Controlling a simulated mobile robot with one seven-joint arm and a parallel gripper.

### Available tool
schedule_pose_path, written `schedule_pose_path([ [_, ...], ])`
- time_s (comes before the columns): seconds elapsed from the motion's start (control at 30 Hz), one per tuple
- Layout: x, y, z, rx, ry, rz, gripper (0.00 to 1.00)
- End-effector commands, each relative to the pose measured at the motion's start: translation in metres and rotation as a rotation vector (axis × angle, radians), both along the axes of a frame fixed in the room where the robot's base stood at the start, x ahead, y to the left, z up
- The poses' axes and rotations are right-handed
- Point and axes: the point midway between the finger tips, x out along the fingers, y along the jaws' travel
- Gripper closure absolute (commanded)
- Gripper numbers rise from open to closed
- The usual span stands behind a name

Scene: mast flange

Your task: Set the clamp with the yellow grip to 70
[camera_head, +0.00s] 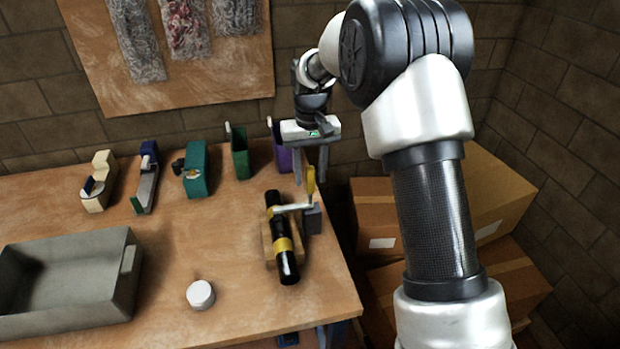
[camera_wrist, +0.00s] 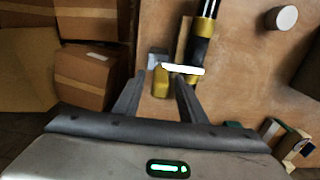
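The clamp is a black cylinder (camera_head: 283,240) with a yellow band, lying on a wooden block (camera_head: 268,243) near the table's right edge. A pale crank arm (camera_head: 290,207) runs from it to an upright yellow grip (camera_head: 310,181). The grip also shows in the wrist view (camera_wrist: 161,82). My gripper (camera_head: 311,178) points down over the grip, its fingers apart. In the wrist view the grip stands between the fingers (camera_wrist: 160,80), with a gap visible on at least one side. No number or scale is readable on the clamp.
A grey block (camera_head: 313,219) sits beside the clamp. A white round piece (camera_head: 200,295) and a grey tray (camera_head: 70,285) lie to the left. Several coloured tools and holders, including a teal one (camera_head: 196,168), line the back. Cardboard boxes (camera_head: 380,212) stand right of the table.

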Motion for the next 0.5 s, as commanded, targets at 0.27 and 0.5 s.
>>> schedule_pose_path([
  [0.27, 0.0, 0.0, -0.016, 0.0, -0.002, 0.0, 0.62],
  [0.5, 0.0, 0.0, -0.016, 0.0, -0.002, 0.0, 0.68],
])
